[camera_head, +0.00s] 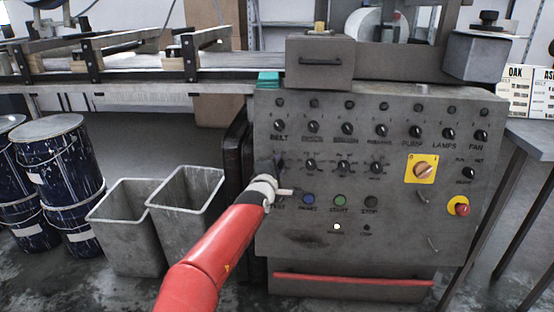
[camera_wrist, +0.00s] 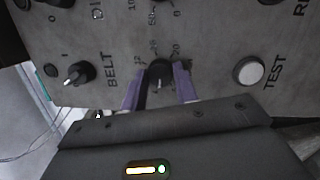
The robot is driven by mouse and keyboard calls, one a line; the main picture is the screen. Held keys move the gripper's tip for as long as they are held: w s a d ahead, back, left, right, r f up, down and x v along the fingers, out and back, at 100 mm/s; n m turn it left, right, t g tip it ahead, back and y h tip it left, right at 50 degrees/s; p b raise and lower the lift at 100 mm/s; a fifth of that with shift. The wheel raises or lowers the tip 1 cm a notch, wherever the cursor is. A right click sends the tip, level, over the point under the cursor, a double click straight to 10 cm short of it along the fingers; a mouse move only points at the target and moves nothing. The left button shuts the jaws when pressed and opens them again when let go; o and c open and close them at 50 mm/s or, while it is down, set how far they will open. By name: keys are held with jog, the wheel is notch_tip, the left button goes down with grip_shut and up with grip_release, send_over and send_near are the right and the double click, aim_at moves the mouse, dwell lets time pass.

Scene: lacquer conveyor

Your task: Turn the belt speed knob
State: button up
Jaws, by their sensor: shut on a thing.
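The grey control panel (camera_head: 300,228) stands in front of me with rows of dark knobs. In the wrist view, the belt speed knob (camera_wrist: 160,73) is a black dial with a numbered scale around it. My gripper (camera_wrist: 160,88) has its two purple-grey fingers on either side of this knob, shut on it. In the head view my gripper (camera_head: 279,166) is at the left side of the panel and largely hides the knob.
A BELT switch (camera_wrist: 78,73) and a whitish TEST button (camera_wrist: 248,71) flank the gripper. A yellow-plated rotary switch (camera_head: 422,169) and a red stop button (camera_head: 461,210) are on the panel's right. Grey bins (camera_head: 128,207) and dark drums (camera_head: 57,160) stand left.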

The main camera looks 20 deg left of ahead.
jog(key=m, duration=0.3)
jog(key=shift+m+g+h+p, duration=0.3)
jog(key=shift+m, duration=0.1)
jog(key=m+g, duration=0.1)
jog(key=m, duration=0.3)
jog(key=shift+m, duration=0.3)
jog(key=shift+d+r+m+g+y+b, duration=0.1)
jog(key=shift+m+g+y+b, duration=0.5)
jog(key=shift+m, duration=2.9)
jog(key=shift+m+g+y+b, duration=0.15)
jog(key=shift+m+y+b, duration=0.95)
jog(key=shift+m, duration=2.4)
jog(key=shift+d+r+m+g+y+b, duration=0.1)
jog(key=shift+m+g+y+b, duration=0.5)
jog(key=shift+m, duration=2.9)
jog(key=shift+a+t+b, duration=0.1)
jog(key=shift+t+b, duration=0.25)
jog(key=shift+b, duration=0.1)
jog(key=o, duration=1)
jog(key=shift+c, duration=0.2)
